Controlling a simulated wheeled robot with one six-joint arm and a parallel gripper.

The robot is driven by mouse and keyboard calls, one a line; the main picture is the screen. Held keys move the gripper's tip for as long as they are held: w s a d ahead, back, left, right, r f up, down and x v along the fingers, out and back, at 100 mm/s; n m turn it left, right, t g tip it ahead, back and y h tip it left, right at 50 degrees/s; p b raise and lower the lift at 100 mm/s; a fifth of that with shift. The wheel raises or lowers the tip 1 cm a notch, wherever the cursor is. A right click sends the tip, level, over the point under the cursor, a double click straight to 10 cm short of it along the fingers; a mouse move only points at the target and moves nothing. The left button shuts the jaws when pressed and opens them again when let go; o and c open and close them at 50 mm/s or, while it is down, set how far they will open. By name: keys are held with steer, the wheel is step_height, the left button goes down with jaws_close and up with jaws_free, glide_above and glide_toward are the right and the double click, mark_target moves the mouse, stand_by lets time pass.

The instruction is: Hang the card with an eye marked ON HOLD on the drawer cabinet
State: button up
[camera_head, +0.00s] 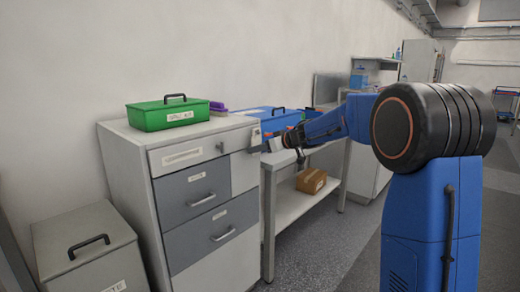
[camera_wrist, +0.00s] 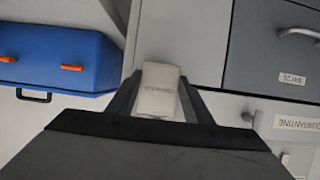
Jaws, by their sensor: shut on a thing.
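My gripper (camera_head: 272,142) is shut on a small pale card (camera_wrist: 160,88), which sits between the two fingers in the wrist view. The card bears a line of dark print too small to read, and I cannot make out its eye. The grey and white drawer cabinet (camera_head: 212,218) stands left of my gripper in the head view. My gripper is near the cabinet's upper right front edge; I cannot tell whether the card touches it. A small dark knob or peg (camera_head: 220,147) is on the top front, also in the wrist view (camera_wrist: 248,117).
A green box (camera_head: 168,115) marked SPILL KIT and a purple item (camera_head: 219,107) are on the cabinet. A blue box (camera_wrist: 55,60) is beside it on the bench (camera_head: 302,207). A cardboard box (camera_head: 311,180) is on the lower shelf. A grey lidded bin (camera_head: 85,225) stands left.

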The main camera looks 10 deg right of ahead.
steer(key=o, duration=1.1)
steer(key=s+d+r+m+t+h, duration=0.2)
steer(key=s+d+r+t+h, duration=0.1)
steer(key=s+d+r, duration=0.5)
steer(key=s+d+r+m+t+h, duration=0.25)
steer(key=s+d+r, duration=0.25)
steer(key=s, duration=0.6)
steer(key=s+d+f+m+g+h, duration=0.25)
steer(key=s+d+f+h, duration=0.2)
steer(key=s, duration=0.45)
steer(key=s+a+f+g, duration=0.3)
steer(key=s+f, duration=0.5)
steer(key=s, duration=0.2)
steer(key=s+a+f+g+y, duration=0.1)
steer(key=s+a+f+g, duration=0.2)
steer(key=s+f, duration=0.5)
steer(key=s+a+f+g+y, duration=0.1)
steer(key=s+a+f+g, duration=0.2)
steer(key=s+f, duration=0.5)
steer(key=s, duration=0.4)
steer(key=shift+s+a, duration=0.15)
steer(key=shift+s, duration=0.15)
